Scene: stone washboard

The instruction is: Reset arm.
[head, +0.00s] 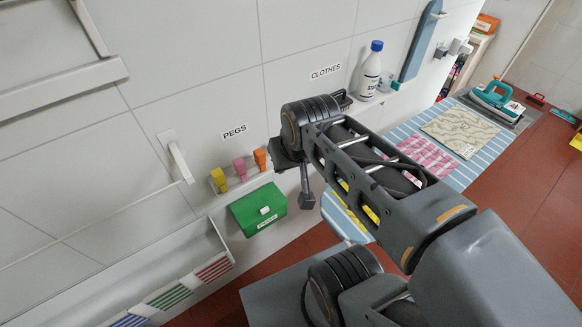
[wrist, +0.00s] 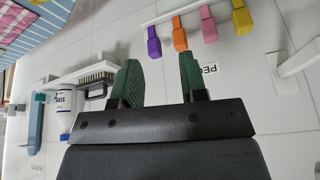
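My gripper (wrist: 159,68) shows in the wrist view with its two dark green fingers standing apart and only white tiled wall between them. It holds nothing. In the head view my arm (head: 375,175) reaches out from the lower right toward the wall, bent, and its end hides the fingers. The pegs stand close by on a wall shelf: yellow (head: 218,180), pink (head: 239,168) and orange (head: 260,157). The wrist view, turned upside down, also shows a purple peg (wrist: 153,42). The fingers are apart from the pegs.
A green box (head: 258,210) is below the pegs. A white bin (head: 145,285) is at lower left.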

